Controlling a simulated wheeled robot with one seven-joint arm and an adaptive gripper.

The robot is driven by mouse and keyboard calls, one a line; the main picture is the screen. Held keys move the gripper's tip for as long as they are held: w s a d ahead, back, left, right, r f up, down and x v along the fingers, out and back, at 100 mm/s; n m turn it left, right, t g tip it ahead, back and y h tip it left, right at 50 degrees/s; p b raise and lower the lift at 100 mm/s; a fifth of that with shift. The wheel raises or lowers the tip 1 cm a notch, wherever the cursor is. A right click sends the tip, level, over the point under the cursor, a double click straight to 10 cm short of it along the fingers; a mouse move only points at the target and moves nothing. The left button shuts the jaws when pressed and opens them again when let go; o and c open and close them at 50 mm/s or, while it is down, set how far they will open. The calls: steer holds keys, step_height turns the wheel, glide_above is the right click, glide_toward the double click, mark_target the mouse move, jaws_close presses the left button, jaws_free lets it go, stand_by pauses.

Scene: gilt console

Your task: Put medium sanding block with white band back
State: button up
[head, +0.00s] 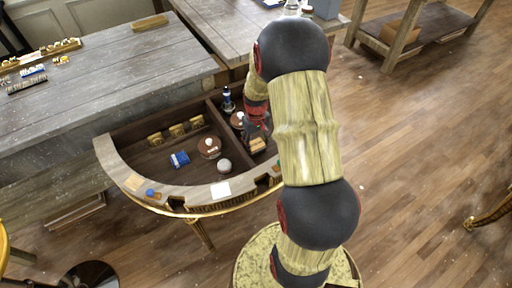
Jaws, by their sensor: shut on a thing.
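My gripper (263,130) is low over the right compartment of the half-round gilt console (150,188), partly hidden by my own arm. It is shut on a small tan block (258,145) at its fingertips. The block looks like a sanding block, but it is too small here to make out a white band. I cannot tell whether it touches the compartment floor. A blue block with pale marks (180,159) lies in the large left compartment, apart from my gripper.
The left compartment also holds a brown round-lidded thing (209,147), a pale ball (224,166) and several yellowish blocks (176,130) along the back. A dark bottle (228,98) and another brown round thing (238,120) stand close to my gripper.

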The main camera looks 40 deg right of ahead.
mark_target(256, 144)
steer(key=shift+f, duration=0.35)
steer(key=o, duration=0.9)
steer(key=shift+o, duration=0.2)
steer(key=a+r+t+p, duration=0.15)
steer(key=a+r, duration=0.25)
steer(key=r, duration=0.7)
steer(key=a+r+p, duration=0.3)
steer(key=a+r, duration=0.1)
steer(key=r, duration=0.7)
steer(key=s+a+r+n+t, duration=0.1)
steer(key=s+a+r+t, duration=0.1)
steer(key=s+a+r, duration=0.5)
steer(key=s+a+r+n+t, duration=0.1)
steer(key=s+a+r+t, duration=0.1)
steer(key=s+a+r, duration=0.5)
steer(key=a, duration=0.5)
steer(key=shift+s+r+n, duration=0.15)
steer(key=shift+s+n, duration=0.1)
steer(key=shift+n, duration=0.05)
